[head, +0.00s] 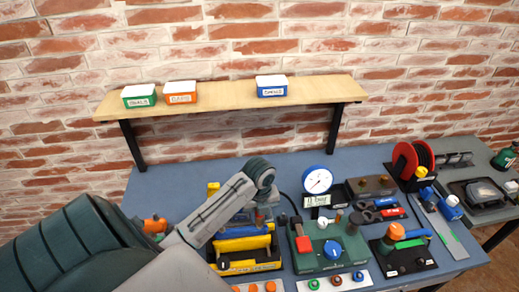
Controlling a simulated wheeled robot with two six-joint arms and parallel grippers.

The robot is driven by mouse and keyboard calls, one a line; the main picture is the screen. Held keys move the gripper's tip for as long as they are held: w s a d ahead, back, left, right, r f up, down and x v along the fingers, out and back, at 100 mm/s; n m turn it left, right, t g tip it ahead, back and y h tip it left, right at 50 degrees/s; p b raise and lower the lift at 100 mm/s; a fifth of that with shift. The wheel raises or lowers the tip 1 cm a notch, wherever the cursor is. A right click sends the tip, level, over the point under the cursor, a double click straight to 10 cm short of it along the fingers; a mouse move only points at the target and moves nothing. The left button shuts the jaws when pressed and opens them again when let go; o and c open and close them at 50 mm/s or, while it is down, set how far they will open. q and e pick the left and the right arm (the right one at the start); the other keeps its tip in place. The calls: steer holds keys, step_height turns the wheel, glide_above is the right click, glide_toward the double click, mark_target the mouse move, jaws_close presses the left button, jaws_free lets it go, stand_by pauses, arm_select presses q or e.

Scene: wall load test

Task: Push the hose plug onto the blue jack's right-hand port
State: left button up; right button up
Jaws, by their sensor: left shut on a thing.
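My left arm reaches in from the left, and its wrist bends down at the middle of the bench. My left gripper (265,196) points down there, small and partly covered by my own wrist. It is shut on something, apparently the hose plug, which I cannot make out. A thin black hose (287,200) curves close beside it. My right gripper is not in view.
A white-faced gauge (317,180) stands right of the gripper, behind a green unit (318,256) with a blue knob. A red reel (405,160) and tools crowd the right. A wooden shelf (225,95) with three small boxes hangs above. The bench behind the gripper is clear.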

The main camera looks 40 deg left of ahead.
arm_select(q)
steer(key=shift+f+b, duration=0.4)
steer(key=shift+f, duration=0.55)
steer(key=o, duration=1.4)
steer(key=shift+o, duration=0.2)
